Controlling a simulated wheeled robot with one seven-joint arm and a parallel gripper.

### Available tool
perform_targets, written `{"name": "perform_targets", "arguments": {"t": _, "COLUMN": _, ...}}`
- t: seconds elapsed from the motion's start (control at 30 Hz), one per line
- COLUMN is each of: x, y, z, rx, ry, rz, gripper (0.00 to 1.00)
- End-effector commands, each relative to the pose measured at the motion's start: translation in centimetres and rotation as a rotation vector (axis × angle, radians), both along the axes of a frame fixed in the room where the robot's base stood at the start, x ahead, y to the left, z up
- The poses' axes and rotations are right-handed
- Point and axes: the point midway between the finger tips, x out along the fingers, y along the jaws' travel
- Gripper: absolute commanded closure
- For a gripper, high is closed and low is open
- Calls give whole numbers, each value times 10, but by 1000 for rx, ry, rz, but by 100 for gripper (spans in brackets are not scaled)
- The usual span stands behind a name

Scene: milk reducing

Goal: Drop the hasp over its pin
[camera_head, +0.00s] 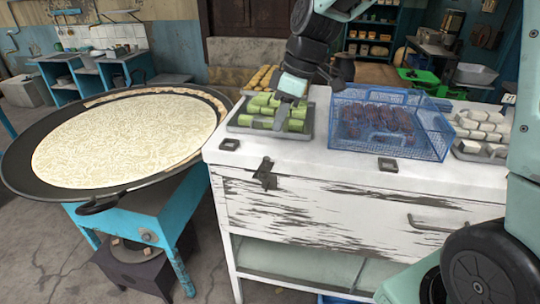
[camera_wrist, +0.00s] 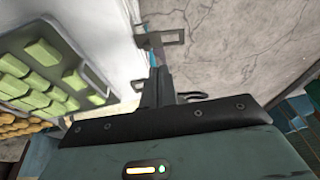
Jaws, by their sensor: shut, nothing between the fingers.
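The dark metal hasp (camera_head: 266,172) is on the front edge of the white counter, near its left end. In the wrist view a dark slotted plate (camera_wrist: 160,38), which looks like the hasp, sticks out past the counter edge over the floor. I cannot make out the pin apart from the dark hardware. My gripper (camera_head: 291,98) is above the tray of green sweets, behind and a little right of the hasp in the head view. In the wrist view my gripper's fingers (camera_wrist: 158,76) are together and empty, apart from the slotted plate.
A green sweets tray (camera_head: 306,132) and a blue mesh crate (camera_head: 400,150) stand on the counter (camera_head: 330,165). Small dark square fittings (camera_head: 229,144) lie near its front edge. A large round pan (camera_head: 35,185) stands left. Cracked floor (camera_head: 45,260) lies open in front.

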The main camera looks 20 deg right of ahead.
Motion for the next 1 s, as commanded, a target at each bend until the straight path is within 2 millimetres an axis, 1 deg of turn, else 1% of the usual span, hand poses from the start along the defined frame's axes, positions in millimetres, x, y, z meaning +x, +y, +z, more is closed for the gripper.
{"name": "perform_targets", "arguments": {"t": 0.1, "x": 1, "y": 8, "z": -23, "rx": 1, "ry": 8, "rz": 4, "gripper": 100}}
{"name": "perform_targets", "arguments": {"t": 0.3, "x": 5, "y": 20, "z": -61, "rx": 1, "ry": 6, "rz": 3, "gripper": 100}}
{"name": "perform_targets", "arguments": {"t": 0.5, "x": -1, "y": 24, "z": -88, "rx": 1, "ry": 4, "rz": 2, "gripper": 100}}
{"name": "perform_targets", "arguments": {"t": 0.7, "x": -3, "y": 25, "z": -99, "rx": 1, "ry": 1, "rz": 0, "gripper": 100}}
{"name": "perform_targets", "arguments": {"t": 1.0, "x": -3, "y": 25, "z": -100, "rx": 0, "ry": 0, "rz": 1, "gripper": 100}}
